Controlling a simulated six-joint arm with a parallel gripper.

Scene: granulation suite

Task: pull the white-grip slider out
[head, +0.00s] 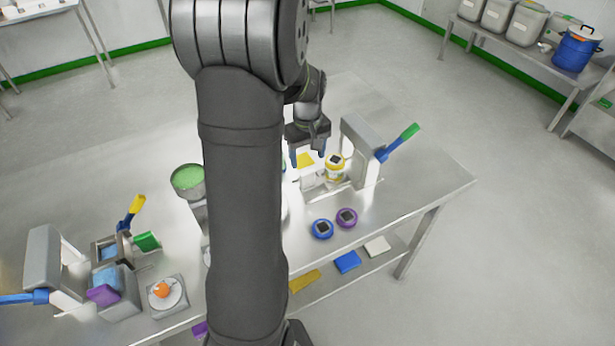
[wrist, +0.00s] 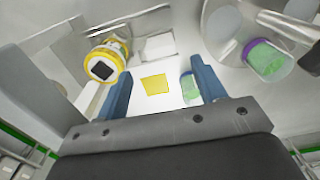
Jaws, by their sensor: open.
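A small pale block (head: 313,181), likely the white grip of the slider, sits low beside the grey press-like station on the table. What seems to be the same pale block (wrist: 157,45) shows in the wrist view, beyond my fingertips, in a metal channel. I cannot make out the slider's full outline. My gripper (head: 307,157) hangs over the table just behind the block in the head view. In the wrist view its two blue fingers (wrist: 160,66) are apart with nothing held between them. A yellow patch (wrist: 155,84) on a bright white surface shows between them.
A yellow-ringed jar (head: 335,168) stands close to the right of the block. The station (head: 361,150) has a blue lever with a green end (head: 405,136). My arm hides the table's middle.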

